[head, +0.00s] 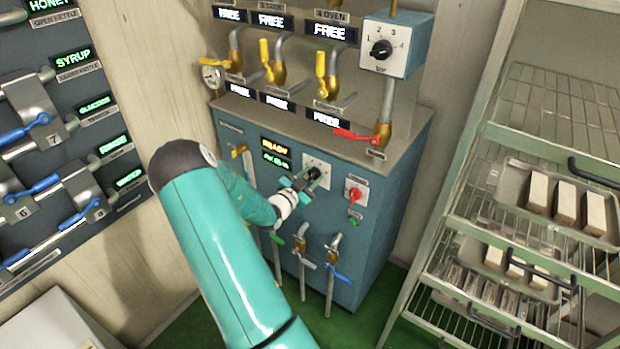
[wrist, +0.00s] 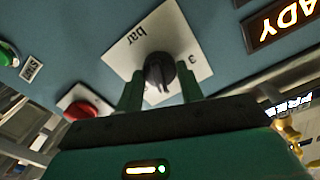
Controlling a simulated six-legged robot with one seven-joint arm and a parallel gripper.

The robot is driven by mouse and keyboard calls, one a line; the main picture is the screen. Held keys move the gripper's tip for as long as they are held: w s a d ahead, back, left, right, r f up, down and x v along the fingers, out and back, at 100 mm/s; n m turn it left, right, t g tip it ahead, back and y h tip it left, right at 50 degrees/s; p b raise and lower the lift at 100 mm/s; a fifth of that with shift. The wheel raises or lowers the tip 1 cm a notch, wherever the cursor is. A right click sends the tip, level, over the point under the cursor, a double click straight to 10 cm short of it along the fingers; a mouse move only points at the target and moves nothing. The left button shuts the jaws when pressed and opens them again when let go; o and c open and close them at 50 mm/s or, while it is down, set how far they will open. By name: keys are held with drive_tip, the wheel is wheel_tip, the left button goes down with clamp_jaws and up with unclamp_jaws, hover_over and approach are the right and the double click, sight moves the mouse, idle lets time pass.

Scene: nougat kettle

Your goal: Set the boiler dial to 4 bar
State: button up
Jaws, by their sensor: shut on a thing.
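The blue boiler cabinet (head: 240,125) stands in the middle of the head view. Its black dial (head: 314,172) sits on a white plate (head: 327,180) right of the displays. In the wrist view the dial (wrist: 159,72) shows between my two green fingers, on the plate (wrist: 125,60) marked "bar" and "3". My gripper (head: 305,181) is shut on this dial, one finger on each side; it also shows in the wrist view (wrist: 160,90). The other numbers are hidden or too small to read, and I cannot tell where the pointer stands.
A second dial box (head: 398,45), marked 1 to 4 bar, is mounted above. A red switch (head: 355,191) and green button (head: 354,216) are close right of the plate. A red-handled valve (head: 357,135) is above; several pipes (head: 330,285) are below. A tray rack (head: 530,190) stands right.

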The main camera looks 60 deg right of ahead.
drive_tip(key=shift+n, duration=0.4)
drive_tip(key=n, duration=0.3)
drive_tip(key=shift+w+n, duration=0.1)
drive_tip(key=shift+n, duration=2.4)
drive_tip(key=o, duration=1)
drive_tip(key=shift+c, duration=0.2)
drive_tip(key=w+a, duration=0.2)
drive_tip(key=a, duration=1.1)
drive_tip(key=shift+a, duration=0.35)
